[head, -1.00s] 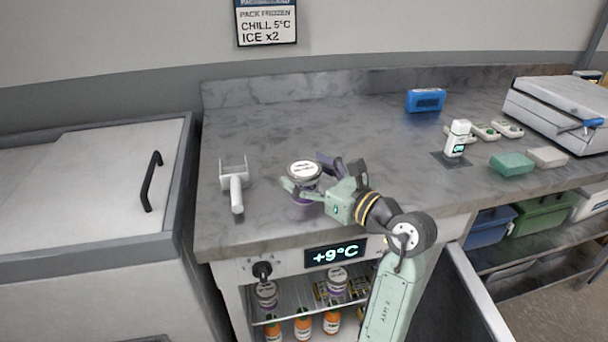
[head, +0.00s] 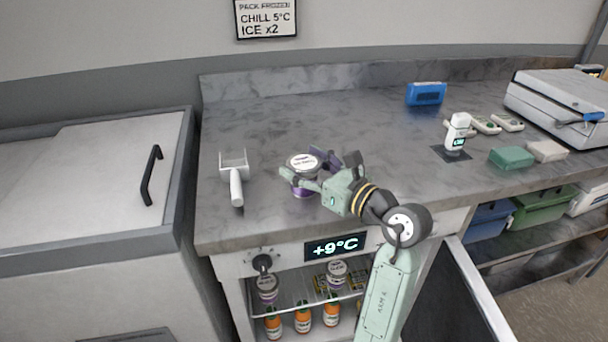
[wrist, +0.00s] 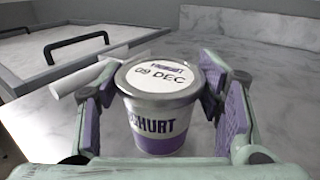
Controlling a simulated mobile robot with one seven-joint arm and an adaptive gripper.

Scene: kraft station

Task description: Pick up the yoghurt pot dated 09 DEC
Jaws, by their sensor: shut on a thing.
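A yoghurt pot (wrist: 160,110) with a white and purple side and a silver-rimmed lid reads "09 DEC" in the wrist view. It also shows in the head view (head: 303,163), upright at the front of the grey counter. My gripper (head: 305,172) is around it, with one purple-padded finger on each side. In the wrist view my gripper (wrist: 158,105) is shut on the pot. I cannot tell whether the pot's base touches the counter. Other similar pots (head: 267,288) stand in the open fridge below.
A white scoop (head: 236,185) lies left of the pot. A white device (head: 457,132), a green block (head: 511,158) and a blue box (head: 426,94) are to the right. The open fridge door (head: 470,300) hangs below. The counter's middle is clear.

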